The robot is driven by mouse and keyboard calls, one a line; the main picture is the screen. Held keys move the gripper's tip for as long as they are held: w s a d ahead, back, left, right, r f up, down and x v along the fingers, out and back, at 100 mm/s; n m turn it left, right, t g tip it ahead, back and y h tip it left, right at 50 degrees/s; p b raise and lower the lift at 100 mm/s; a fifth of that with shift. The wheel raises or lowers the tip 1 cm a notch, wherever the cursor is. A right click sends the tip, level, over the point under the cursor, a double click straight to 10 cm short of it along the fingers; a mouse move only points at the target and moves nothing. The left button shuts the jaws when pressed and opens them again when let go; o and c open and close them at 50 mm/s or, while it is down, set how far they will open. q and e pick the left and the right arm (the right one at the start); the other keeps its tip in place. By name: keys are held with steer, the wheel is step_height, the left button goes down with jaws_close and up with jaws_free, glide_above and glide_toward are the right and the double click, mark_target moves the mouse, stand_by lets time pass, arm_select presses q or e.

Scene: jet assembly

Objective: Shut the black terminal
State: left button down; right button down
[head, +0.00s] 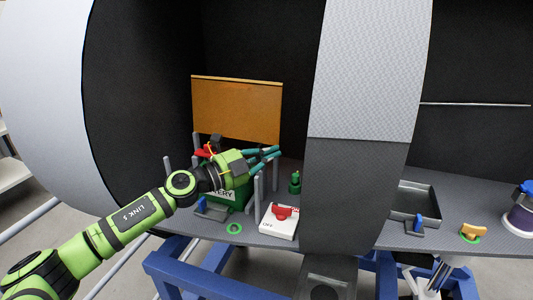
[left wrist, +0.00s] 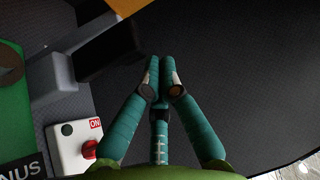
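The green battery (head: 238,204) stands on the grey bench among upright grey posts, and its green top shows in the left wrist view (left wrist: 14,115). A red terminal (head: 204,153) and a small black part (head: 215,141) sit at its far side. In the left wrist view a dark block (left wrist: 105,48) lies left of my fingertips beside a grey post (left wrist: 62,85); I cannot tell if it is the black terminal. My left gripper (head: 279,152) is above the battery's right side, its teal fingers drawn together with nothing between them. My right gripper is out of view.
A green ring (head: 234,228) and a small green part (head: 295,183) are nearby. A pale curved panel (head: 370,70) stands on the right. A grey tray (head: 433,206) is beyond it.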

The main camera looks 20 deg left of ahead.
arm_select(q)
steer(key=shift+a+n+b, duration=0.2)
steer(key=shift+n+b, duration=0.1)
steer(key=shift+b, duration=0.25)
steer(key=shift+t+h, duration=0.3)
steer(key=a+n+t+b, duration=0.1)
steer(key=a+n+b, duration=0.1)
steer(key=a+n+t+b, duration=0.1)
steer(key=a+n+b, duration=0.1)
steer(key=shift+a+r+b, duration=0.2)
steer(key=shift+a+b, duration=0.05)
steer(key=shift+b, duration=0.05)
stand_by(0.4)
steer(key=shift+a+f, duration=0.1)
steer(key=shift+f, duration=0.15)
stand_by(1.4)
